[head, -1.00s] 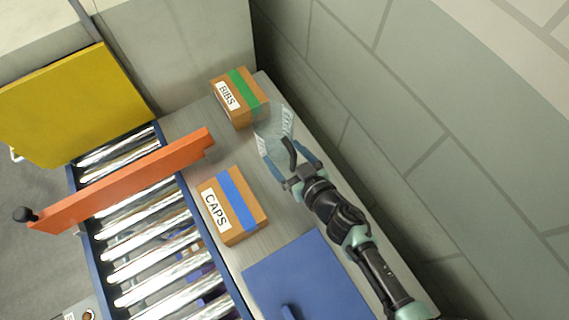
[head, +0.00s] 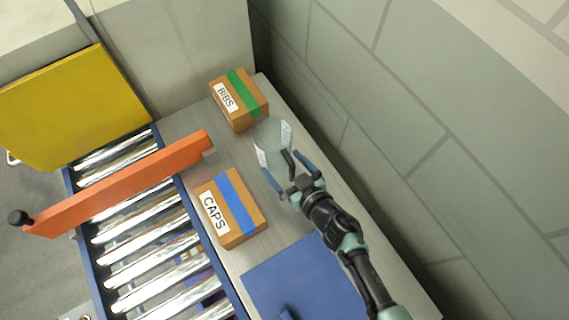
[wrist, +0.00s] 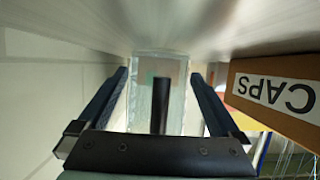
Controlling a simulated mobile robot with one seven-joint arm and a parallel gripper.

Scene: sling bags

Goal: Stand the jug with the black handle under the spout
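The clear jug (head: 268,143) with the black handle (head: 288,162) is over the grey bench near the wall. My gripper (head: 283,165) has its fingers on either side of the jug, with the handle between them. I cannot tell if the jug's base touches the bench. I cannot make out a spout in these views.
A BIBS box (head: 239,99) with green tape stands behind the jug. A CAPS box (head: 231,208) with blue tape stands to its left. An orange bar (head: 120,185) crosses the roller conveyor (head: 150,245). A blue panel (head: 305,280) lies nearer, and a block wall (head: 400,120) runs along the right.

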